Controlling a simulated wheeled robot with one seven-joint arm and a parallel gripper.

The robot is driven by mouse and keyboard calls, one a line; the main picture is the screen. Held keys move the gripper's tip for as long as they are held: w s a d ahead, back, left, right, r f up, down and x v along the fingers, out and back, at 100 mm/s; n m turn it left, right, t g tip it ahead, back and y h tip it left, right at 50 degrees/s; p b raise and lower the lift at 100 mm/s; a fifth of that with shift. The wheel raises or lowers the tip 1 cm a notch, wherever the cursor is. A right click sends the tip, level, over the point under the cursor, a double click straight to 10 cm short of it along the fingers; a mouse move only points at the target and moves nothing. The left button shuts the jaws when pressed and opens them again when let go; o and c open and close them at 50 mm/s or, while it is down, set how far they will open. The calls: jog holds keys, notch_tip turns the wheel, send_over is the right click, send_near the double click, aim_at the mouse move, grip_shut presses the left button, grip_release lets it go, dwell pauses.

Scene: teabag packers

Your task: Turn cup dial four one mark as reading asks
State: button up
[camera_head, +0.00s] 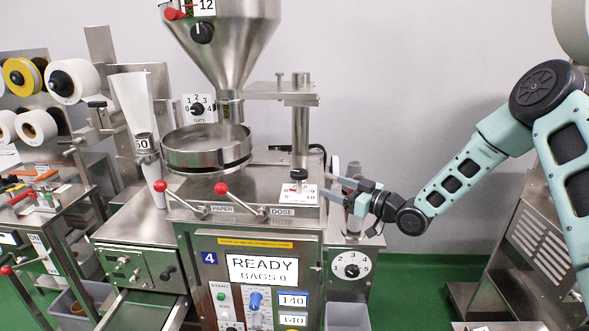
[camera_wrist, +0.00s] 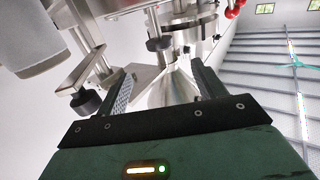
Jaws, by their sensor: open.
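The machine with a blue 4 plate (camera_head: 209,258) stands in the middle of the head view. On its top right, a black knob (camera_head: 299,174) sits above a small white scale card (camera_head: 301,195) with a red pointer, near the DOSE label. I cannot read the pointer's exact mark. The screen (camera_head: 262,270) reads READY, BAGS 0. My gripper (camera_head: 340,190) is open and empty, just right of the knob and card, with a gap between. In the wrist view, its fingers (camera_wrist: 163,88) are apart, with steel machine parts beyond them.
Two red-ball levers (camera_head: 190,199) stand at the machine's front top. A steel hopper (camera_head: 222,40) and round pan (camera_head: 205,148) are behind. A numbered dial (camera_head: 351,265) is at the lower right. A gate dial (camera_head: 197,109) is on the wall side.

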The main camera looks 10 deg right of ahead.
aim_at(306, 176)
jog(key=p+x, duration=0.5)
jog(key=x, duration=0.9)
jog(key=shift+s, duration=0.1)
jog(key=c, duration=1)
